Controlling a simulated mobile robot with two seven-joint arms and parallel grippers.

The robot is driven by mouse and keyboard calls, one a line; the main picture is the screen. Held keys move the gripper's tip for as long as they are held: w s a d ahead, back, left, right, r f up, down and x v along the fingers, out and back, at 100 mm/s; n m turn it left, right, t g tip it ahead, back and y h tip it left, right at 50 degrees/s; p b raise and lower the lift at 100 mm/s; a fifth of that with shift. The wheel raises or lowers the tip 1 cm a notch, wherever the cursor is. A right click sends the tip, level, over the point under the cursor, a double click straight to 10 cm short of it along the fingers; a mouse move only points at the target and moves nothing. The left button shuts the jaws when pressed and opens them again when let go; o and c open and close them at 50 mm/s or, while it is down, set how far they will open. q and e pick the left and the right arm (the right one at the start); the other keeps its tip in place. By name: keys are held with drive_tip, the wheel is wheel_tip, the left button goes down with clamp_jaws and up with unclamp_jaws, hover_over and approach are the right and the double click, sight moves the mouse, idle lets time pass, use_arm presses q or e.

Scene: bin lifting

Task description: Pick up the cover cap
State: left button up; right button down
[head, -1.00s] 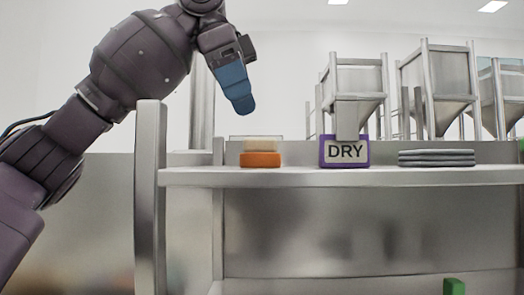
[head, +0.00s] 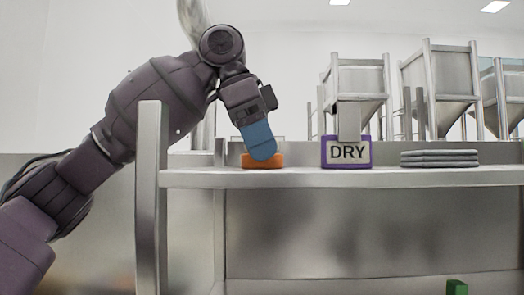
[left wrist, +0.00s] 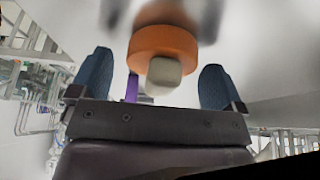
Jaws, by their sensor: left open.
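The cover cap looks to be the orange round piece (head: 278,160) with a pale block on top, standing on the metal shelf (head: 400,177) in the head view. My left gripper (head: 263,154) points down over it, and its blue finger hides the middle of the cap. In the left wrist view, the orange disc (left wrist: 150,42) and its pale knob (left wrist: 164,73) show between the two spread blue fingers of my left gripper (left wrist: 156,70). The left gripper is open, with a gap on both sides of the knob. My right gripper is not in view.
A purple-framed DRY sign (head: 347,152) stands on the shelf to the right of the cap. A stack of grey flat items (head: 439,158) lies further right. An upright metal post (head: 151,200) stands at the shelf's left end. Metal hoppers (head: 360,85) stand behind.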

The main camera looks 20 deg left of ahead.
use_arm(q)
drive_tip(key=c, duration=0.9)
drive_tip(key=shift+r, duration=9.85)
